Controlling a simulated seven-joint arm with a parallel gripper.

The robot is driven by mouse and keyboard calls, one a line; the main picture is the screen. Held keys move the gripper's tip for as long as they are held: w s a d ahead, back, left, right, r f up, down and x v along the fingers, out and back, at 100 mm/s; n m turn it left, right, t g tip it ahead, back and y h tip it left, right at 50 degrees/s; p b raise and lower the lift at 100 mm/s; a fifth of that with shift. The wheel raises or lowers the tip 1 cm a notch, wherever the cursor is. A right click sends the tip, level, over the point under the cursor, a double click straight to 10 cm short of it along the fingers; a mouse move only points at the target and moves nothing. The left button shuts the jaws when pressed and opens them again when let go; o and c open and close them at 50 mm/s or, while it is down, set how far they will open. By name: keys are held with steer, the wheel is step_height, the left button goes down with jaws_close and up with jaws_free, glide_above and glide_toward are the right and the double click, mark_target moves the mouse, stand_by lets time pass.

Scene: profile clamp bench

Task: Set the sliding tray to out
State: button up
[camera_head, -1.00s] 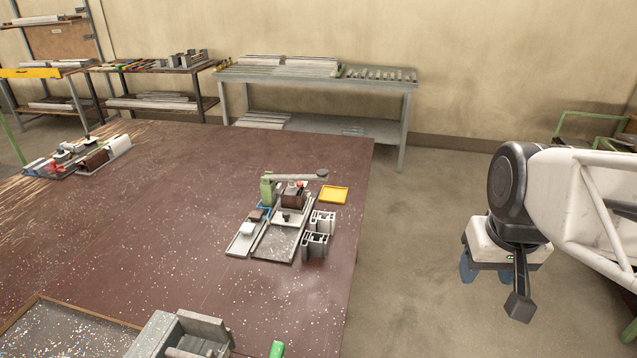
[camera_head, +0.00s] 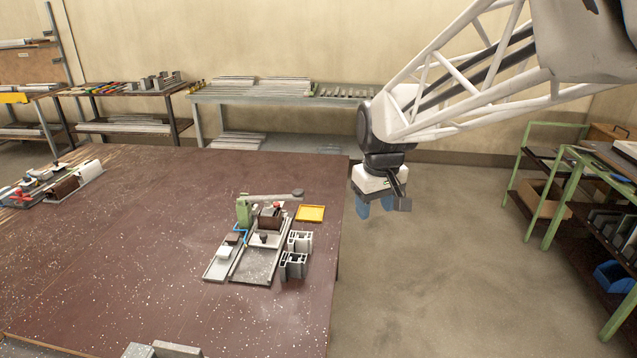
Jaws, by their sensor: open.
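The clamp fixture (camera_head: 258,248) stands on the brown bench top, with a green post and a long grey lever arm above it. A narrow light grey tray (camera_head: 217,269) lies along the left side of its base plate, with a small white block (camera_head: 224,252) on it. It looks like the sliding tray; I cannot tell its position along its travel. My gripper (camera_head: 376,206) hangs beyond the bench's right edge, up and right of the fixture, touching nothing.
A yellow tray (camera_head: 311,213) and grey profile pieces (camera_head: 294,265) stand right of the fixture. A second fixture (camera_head: 50,186) sits at the far left of the bench (camera_head: 130,240). A green rack (camera_head: 556,190) stands at right. The bench between the fixtures is clear.

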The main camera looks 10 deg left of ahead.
steer(key=w+a+f+n, duration=0.2)
steer(key=w+a+f, duration=0.2)
steer(key=w+a, duration=0.3)
steer(key=w+a+f+n, duration=0.25)
steer(key=w+a, duration=0.25)
steer(key=a, duration=0.4)
steer(key=n+g, duration=0.1)
steer(key=n, duration=0.2)
glide_toward(263, 235)
steer(key=shift+w+d+f+m, duration=0.15)
steer(key=shift+d+f+m, duration=0.1)
steer(key=shift+f, duration=0.1)
steer(key=shift+w+a+f, duration=0.1)
steer(key=shift+a+f, duration=0.15)
steer(key=shift+a, duration=0.15)
steer(key=shift+f, duration=0.1)
steer(key=shift+f, duration=3.8)
jaws_close()
